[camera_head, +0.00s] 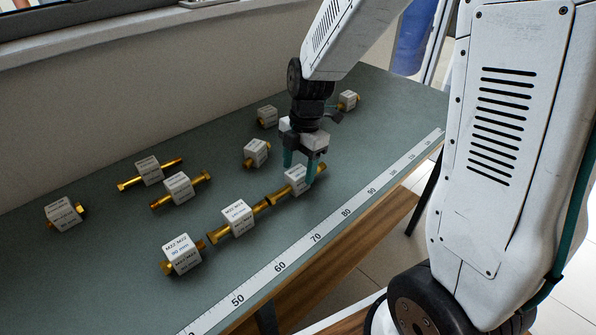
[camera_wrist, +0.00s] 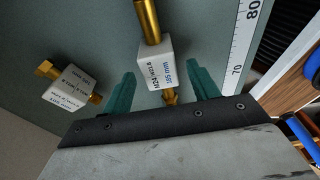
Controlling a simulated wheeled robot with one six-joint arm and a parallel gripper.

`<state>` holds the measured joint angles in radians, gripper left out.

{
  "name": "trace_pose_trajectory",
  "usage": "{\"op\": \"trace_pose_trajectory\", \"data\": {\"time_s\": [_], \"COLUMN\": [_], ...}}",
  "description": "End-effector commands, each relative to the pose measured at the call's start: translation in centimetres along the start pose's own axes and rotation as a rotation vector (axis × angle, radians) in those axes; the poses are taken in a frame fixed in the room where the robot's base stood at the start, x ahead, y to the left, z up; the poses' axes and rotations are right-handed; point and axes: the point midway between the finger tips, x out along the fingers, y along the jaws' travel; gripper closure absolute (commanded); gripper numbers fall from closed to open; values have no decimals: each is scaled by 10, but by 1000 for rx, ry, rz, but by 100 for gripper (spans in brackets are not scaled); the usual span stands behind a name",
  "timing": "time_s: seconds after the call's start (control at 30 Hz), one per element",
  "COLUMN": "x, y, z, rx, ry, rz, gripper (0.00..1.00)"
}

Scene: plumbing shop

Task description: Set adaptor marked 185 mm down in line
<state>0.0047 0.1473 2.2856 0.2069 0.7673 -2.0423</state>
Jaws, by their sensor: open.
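The adaptor marked 185 mm (camera_head: 297,181) is a long brass piece through a white labelled block. It lies on the green bench top as the right-hand piece of a row along the ruler. In the wrist view its block (camera_wrist: 154,62) reads M24x1.5 and 185 mm. My gripper (camera_head: 301,169) is open, its teal fingers on either side of that block; in the wrist view the gap (camera_wrist: 160,88) spans it. The adaptor's left end lies close to the middle row piece (camera_head: 237,218); I cannot tell if they touch. The 80 mm adaptor (camera_head: 182,255) is leftmost.
A ruler strip (camera_head: 316,237) runs along the bench's front edge. Behind the row lie loose adaptors: a short one (camera_head: 257,153) near my gripper, two long ones (camera_head: 149,170) (camera_head: 179,188), and others at far left (camera_head: 62,214) and back (camera_head: 267,116) (camera_head: 348,100). The front left bench is clear.

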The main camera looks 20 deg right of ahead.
Motion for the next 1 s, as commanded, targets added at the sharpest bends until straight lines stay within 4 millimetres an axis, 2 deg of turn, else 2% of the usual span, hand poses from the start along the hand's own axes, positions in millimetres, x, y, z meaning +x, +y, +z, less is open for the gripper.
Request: {"op": "trace_pose_trajectory", "data": {"time_s": [0.1, 0.3, 0.43, 0.63, 0.77, 1.0], "x": [-28, -70, -89, -105, -123, -155], "y": [1, 1, 0, -5, -29, -110], "z": [0, 0, 0, -2, -13, -41], "rx": [-1, -1, 0, 39, 233, 890], "ry": [-3, -2, -1, -6, -23, -60], "rz": [7, 5, 3, 5, 22, 97], "gripper": [40, 40, 40, 40, 40, 40]}}
